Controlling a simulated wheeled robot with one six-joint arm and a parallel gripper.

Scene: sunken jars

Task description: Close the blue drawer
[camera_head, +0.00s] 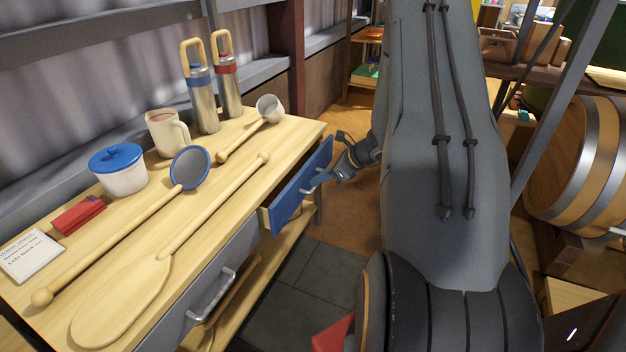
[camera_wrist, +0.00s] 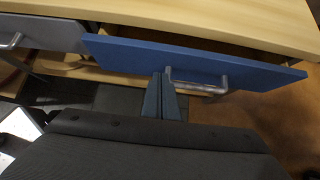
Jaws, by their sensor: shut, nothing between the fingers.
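The blue drawer (camera_head: 298,187) is at the right end of the wooden table's front and stands partly open. In the wrist view its blue front (camera_wrist: 195,62) sticks out from under the tabletop, with a dark gap behind its upper edge. Its metal handle (camera_wrist: 197,80) is at the middle of the front. My gripper (camera_wrist: 163,82) is shut and empty, with its fingertips at the left end of the handle; I cannot tell whether they touch it. In the head view my gripper (camera_head: 322,179) is in front of the drawer, partly hidden by my arm.
The tabletop (camera_head: 225,150) holds a blue-lidded jar (camera_head: 119,170), a mug (camera_head: 167,133), two flasks (camera_head: 203,95), ladles and a paddle. A grey drawer (camera_head: 205,290) is left of the blue one. Open floor (camera_head: 300,290) lies before the table.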

